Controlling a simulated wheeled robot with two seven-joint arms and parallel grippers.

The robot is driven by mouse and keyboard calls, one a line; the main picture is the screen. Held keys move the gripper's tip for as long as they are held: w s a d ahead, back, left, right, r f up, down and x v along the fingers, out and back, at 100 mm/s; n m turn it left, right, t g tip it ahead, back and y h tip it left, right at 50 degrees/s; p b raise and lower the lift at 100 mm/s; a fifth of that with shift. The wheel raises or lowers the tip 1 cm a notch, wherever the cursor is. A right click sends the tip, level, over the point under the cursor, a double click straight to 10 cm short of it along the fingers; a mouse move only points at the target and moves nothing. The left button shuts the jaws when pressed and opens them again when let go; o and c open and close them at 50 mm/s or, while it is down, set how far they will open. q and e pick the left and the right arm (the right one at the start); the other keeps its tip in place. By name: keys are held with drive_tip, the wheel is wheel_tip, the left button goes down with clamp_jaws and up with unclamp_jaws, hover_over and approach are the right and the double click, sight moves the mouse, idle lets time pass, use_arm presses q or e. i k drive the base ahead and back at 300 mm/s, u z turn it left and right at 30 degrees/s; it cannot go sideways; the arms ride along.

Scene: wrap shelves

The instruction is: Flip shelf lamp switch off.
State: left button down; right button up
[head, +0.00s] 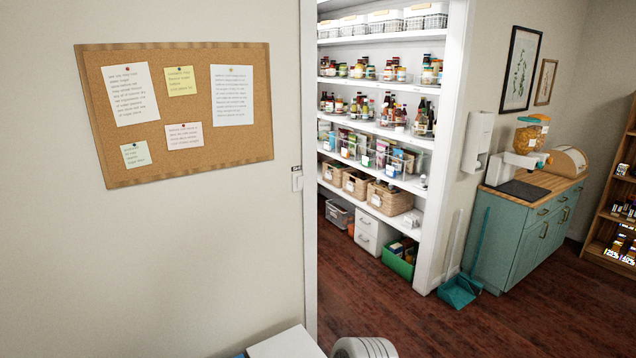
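A small white wall switch (297,181) sits at the right edge of the pale wall, beside the pantry doorway. A small dark label (296,168) is just above it; its text is too small to read. I cannot tell which way the switch is set. The pantry shelves (378,130) to the right of it look brightly lit, but no lamp is clearly visible. Neither of my grippers is in view.
A cork board (183,166) with pinned notes hangs left of the switch. The white door frame (443,150) bounds the pantry. A teal dustpan (459,291) and a teal cabinet (490,238) stand right.

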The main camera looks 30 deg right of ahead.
sight(299, 184)
drive_tip(key=z, duration=1.55)
drive_tip(key=i, duration=1.85)
